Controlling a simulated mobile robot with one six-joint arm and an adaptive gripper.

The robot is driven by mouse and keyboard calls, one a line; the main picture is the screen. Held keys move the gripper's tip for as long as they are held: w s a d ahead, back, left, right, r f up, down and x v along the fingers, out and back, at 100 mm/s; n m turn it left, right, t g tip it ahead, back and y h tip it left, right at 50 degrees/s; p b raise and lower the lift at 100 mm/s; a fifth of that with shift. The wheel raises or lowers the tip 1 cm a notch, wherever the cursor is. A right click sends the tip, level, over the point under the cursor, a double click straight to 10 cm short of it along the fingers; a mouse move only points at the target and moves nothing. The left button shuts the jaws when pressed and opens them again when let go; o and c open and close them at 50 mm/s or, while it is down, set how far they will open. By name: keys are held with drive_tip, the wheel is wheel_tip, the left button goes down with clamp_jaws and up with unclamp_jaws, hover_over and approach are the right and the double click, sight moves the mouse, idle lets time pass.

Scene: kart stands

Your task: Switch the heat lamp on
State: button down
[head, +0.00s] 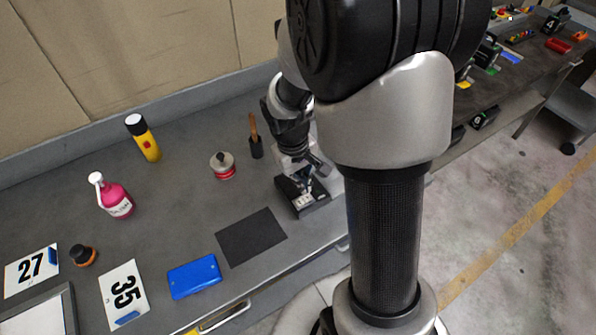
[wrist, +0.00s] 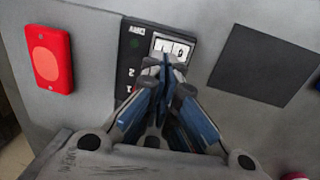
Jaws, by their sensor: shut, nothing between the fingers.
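A black switch box (head: 308,207) lies on the grey bench below my gripper (head: 307,184). In the wrist view the black box (wrist: 129,71) carries a white rocker panel (wrist: 171,46) with dark markings, a small dim green spot and a small label too blurred to read. My gripper also shows in the wrist view (wrist: 166,64). Its fingers are shut and empty, with the tips at the lower edge of the white panel. I cannot tell whether they touch it. The fingers hide part of the box. I cannot make out a heat lamp in either view.
A red box with a round button (wrist: 48,55) sits left of the black box. A dark mat (head: 250,238) and blue case (head: 195,276) lie nearby. A red-based jar (head: 222,166), brush (head: 254,137), yellow torch (head: 145,142) and pink bottle (head: 115,200) stand farther off.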

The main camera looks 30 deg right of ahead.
sight(303, 197)
drive_tip(key=shift+d+f+b, duration=0.2)
drive_tip(key=shift+f+b, duration=0.2)
drive_tip(key=shift+f, duration=1.1)
